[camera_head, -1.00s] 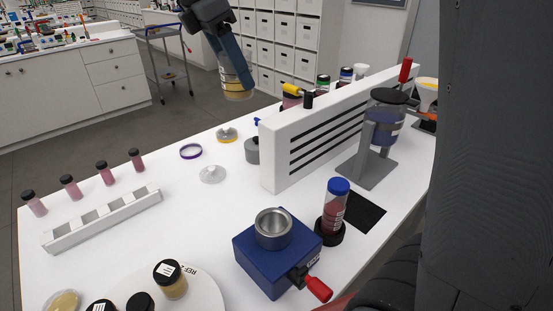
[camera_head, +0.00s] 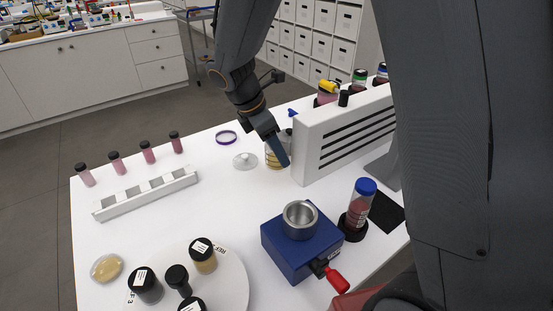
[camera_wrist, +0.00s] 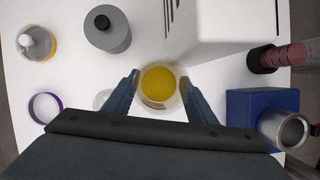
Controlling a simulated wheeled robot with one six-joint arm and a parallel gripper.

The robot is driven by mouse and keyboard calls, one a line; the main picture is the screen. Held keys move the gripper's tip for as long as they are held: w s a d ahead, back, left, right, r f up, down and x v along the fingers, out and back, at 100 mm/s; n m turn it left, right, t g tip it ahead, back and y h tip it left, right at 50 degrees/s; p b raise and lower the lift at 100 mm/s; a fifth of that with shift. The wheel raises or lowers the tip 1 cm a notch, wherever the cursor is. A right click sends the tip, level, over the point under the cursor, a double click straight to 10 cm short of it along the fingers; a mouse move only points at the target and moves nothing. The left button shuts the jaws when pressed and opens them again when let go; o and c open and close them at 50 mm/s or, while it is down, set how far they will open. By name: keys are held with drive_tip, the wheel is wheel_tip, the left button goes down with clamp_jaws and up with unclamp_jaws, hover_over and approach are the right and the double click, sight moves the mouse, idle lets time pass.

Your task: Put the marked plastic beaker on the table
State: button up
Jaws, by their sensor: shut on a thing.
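The plastic beaker (camera_head: 272,158) holds yellow material and sits between the fingers of my gripper (camera_head: 280,154). In the wrist view the beaker (camera_wrist: 160,86) is seen from above, upright, with a finger of my gripper (camera_wrist: 159,79) on each side. My gripper is shut on it. The beaker is low over the white table (camera_head: 215,215), left of the white slotted block; I cannot tell whether its base touches the table. One blue finger partly hides it in the head view, and any marking on it cannot be read.
The clear lid (camera_head: 245,160) lies close to the left of the beaker, with the purple ring (camera_head: 226,137) beyond. The slotted block (camera_head: 312,150) stands close on the right. The blue device (camera_head: 290,250) with a metal cup is nearer. Bare table lies in front.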

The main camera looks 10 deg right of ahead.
sight(276, 161)
drive_tip(key=shift+f+p, duration=0.3)
drive_tip(key=shift+f, duration=1.75)
drive_tip(key=shift+f, duration=0.15)
drive_tip(key=o, duration=1.1)
drive_tip(key=shift+c, duration=0.2)
